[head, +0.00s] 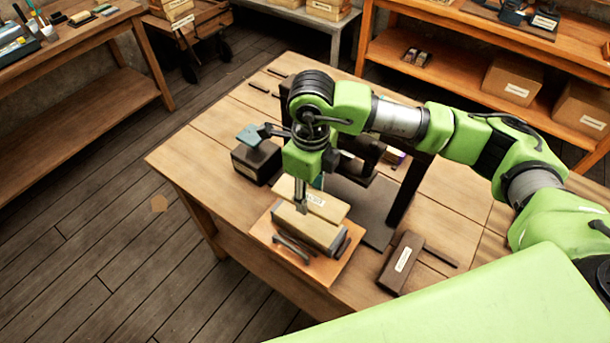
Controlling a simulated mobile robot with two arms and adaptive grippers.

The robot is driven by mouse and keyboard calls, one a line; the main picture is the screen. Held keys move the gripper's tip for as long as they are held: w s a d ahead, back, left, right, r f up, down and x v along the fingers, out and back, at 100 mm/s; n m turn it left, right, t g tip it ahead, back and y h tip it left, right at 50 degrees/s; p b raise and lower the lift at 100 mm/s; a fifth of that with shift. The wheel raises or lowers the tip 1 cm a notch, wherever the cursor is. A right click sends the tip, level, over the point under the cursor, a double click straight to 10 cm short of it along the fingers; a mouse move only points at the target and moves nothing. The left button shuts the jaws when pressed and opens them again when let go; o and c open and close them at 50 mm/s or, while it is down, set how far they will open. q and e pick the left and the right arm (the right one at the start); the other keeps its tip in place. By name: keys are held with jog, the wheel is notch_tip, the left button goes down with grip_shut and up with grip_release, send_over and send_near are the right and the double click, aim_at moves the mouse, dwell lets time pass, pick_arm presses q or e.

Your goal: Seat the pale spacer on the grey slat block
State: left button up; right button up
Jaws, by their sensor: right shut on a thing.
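The pale spacer (327,204) is a light wooden piece with a white label, near the front of the table. My right gripper (300,208) points down from above. One silver finger shows against the spacer's near side, and the gripper is shut on it. The other finger is hidden. What looks like the slat block (318,235) is just below and in front, on an orange-brown board (266,232). Its lit faces look tan-grey. Whether the spacer touches it or is just above cannot be told. My left gripper is not in view.
A dark press frame (404,190) stands close behind and right of the spacer. A dark block (250,168) with a teal piece (250,134) is behind on the left. A labelled brown block (401,264) lies to the right. The table's left edge (175,185) is clear.

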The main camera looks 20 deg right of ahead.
jog(key=shift+w+m, duration=0.15)
jog(key=shift+m, duration=0.25)
jog(key=b, duration=0.3)
send_over(308, 219)
jog(key=shift+f, duration=3.3)
jog(key=shift+b, duration=0.3)
jog(key=shift+b, duration=0.6)
jog(key=shift+f+b, duration=1.15)
jog(key=shift+b, duration=0.05)
jog(key=o, duration=1.2)
jog(key=shift+o, duration=0.2)
